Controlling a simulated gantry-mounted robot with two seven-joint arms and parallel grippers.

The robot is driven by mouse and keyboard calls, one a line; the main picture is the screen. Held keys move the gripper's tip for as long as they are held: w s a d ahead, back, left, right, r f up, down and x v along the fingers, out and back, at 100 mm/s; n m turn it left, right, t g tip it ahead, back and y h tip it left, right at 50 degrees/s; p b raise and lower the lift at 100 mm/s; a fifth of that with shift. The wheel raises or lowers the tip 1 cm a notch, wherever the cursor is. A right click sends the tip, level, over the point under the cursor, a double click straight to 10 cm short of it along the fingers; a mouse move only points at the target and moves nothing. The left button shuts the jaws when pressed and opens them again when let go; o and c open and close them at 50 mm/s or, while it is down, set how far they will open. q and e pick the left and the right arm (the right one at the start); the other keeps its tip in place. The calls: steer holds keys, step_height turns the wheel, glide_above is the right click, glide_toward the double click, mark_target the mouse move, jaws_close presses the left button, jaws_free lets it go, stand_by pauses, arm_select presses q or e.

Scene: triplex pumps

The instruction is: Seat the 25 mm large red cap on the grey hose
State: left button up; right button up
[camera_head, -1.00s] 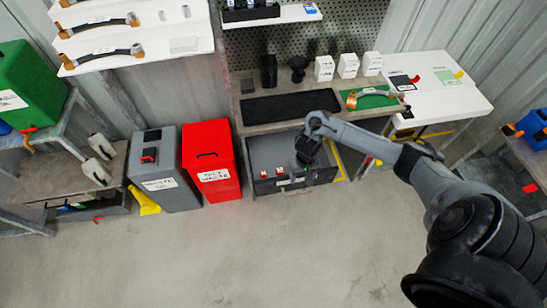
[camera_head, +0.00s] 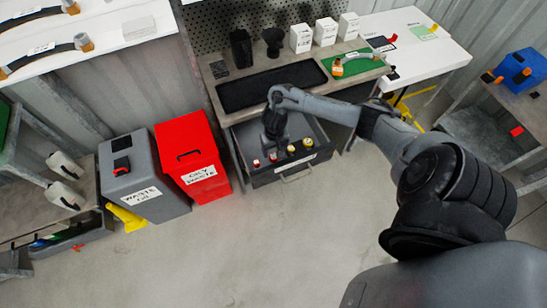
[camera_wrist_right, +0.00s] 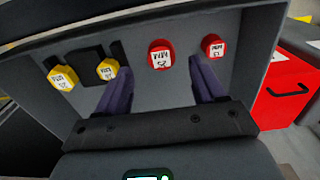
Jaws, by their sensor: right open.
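The large red cap (camera_wrist_right: 160,54) sits in the open grey drawer, its label partly legible as 25. In the head view the red cap (camera_head: 273,157) is just below my right gripper (camera_head: 271,143). In the right wrist view my right gripper (camera_wrist_right: 162,72) is open, with its two purple fingers spread on either side of the large red cap's position and nothing held. The cap appears ahead of the fingertips; contact cannot be told. A grey hose (camera_head: 358,54) with orange fittings lies on the green mat (camera_head: 371,67) on the bench. My left gripper is out of view.
A smaller red cap (camera_wrist_right: 213,45) and two yellow caps (camera_wrist_right: 62,77) (camera_wrist_right: 107,69) share the drawer (camera_head: 315,160). Floor in front is clear.

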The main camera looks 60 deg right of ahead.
mark_target(274, 156)
steer(key=f+b, duration=0.1)
steer(key=f, duration=0.1)
steer(key=f+b, duration=0.1)
steer(key=f, duration=0.1)
steer(key=shift+w+d+f, duration=0.1)
steer(key=shift+w+f, duration=0.1)
steer(key=shift+f, duration=0.4)
steer(key=shift+c, duration=0.3)
steer(key=c, duration=0.9)
steer(key=shift+c, duration=0.8)
steer(key=shift+r, duration=0.1)
